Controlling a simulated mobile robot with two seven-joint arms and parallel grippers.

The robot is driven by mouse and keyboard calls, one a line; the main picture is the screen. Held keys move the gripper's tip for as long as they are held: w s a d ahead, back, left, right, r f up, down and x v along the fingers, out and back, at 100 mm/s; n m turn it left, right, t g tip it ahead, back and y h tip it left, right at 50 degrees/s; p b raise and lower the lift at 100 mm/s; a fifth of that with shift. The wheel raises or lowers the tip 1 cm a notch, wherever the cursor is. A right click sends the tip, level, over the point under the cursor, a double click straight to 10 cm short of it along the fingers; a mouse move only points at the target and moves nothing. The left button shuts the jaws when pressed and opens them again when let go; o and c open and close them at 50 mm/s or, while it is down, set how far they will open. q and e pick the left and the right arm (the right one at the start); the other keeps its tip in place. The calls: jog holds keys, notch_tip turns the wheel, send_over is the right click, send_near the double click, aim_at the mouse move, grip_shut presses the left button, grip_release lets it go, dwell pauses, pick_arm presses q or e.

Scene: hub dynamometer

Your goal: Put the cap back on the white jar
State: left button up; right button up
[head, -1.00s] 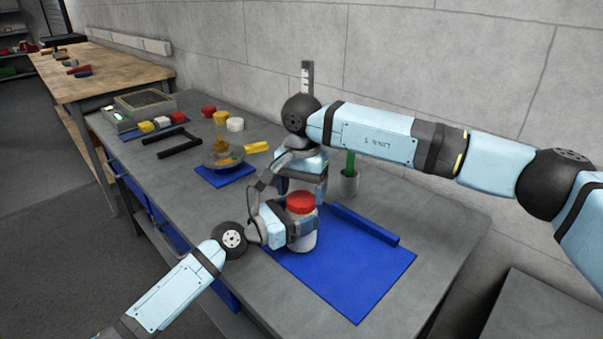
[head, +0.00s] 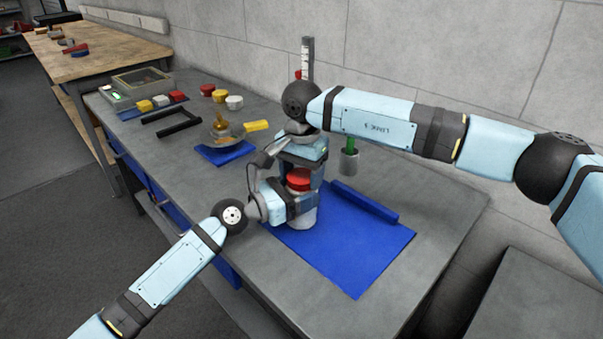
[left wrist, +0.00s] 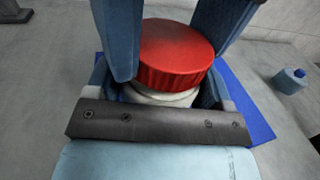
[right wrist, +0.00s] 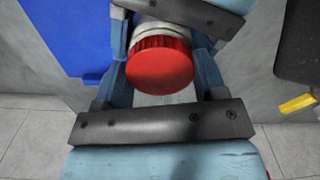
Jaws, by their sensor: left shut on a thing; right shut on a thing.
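The white jar (head: 303,219) stands upright at the left edge of the blue mat (head: 365,252). My left gripper (head: 300,203) is shut around its body from the left. The red cap (head: 299,180) is at the jar's mouth, and my right gripper (head: 301,172) is shut on it from above. In the left wrist view the cap (left wrist: 174,52) looks slightly tilted over the white neck (left wrist: 160,95). In the right wrist view the cap (right wrist: 160,66) lies between the fingers, with the pale neck (right wrist: 160,30) beyond it. Whether the threads are engaged cannot be seen.
A blue bar (head: 362,201) lies along the mat's far edge. A grey cup with a green handle (head: 349,160) stands behind. The mat's right part is clear.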

jog(key=shift+m, duration=0.9)
jog(key=o, duration=1)
jog(key=shift+r, duration=2.3)
jog(key=shift+c, duration=0.3)
